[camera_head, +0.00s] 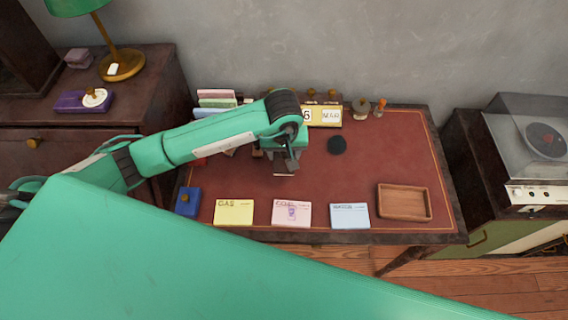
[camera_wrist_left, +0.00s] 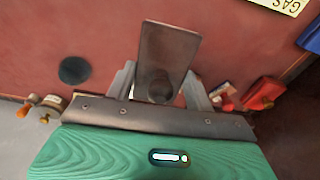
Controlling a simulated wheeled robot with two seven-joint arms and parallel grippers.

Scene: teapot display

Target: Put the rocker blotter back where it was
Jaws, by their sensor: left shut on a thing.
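My left gripper (camera_head: 286,163) is over the middle-left of the red desk top (camera_head: 385,155), below the calendar. In the left wrist view, its two fingers (camera_wrist_left: 160,90) are shut on the rocker blotter (camera_wrist_left: 178,42), a dark grey, flat oblong piece with a rounded knob between the fingers. In the head view the blotter is mostly hidden by the gripper. I cannot tell whether it touches the desk. My right gripper is not in view.
A dark round spot (camera_head: 337,145) lies right of the gripper. Yellow (camera_head: 233,212), pink (camera_head: 291,213) and blue (camera_head: 350,215) cards line the front edge, with a wooden tray (camera_head: 404,216) at right and a blue box (camera_head: 188,204) at left. A calendar (camera_head: 326,116) stands behind.

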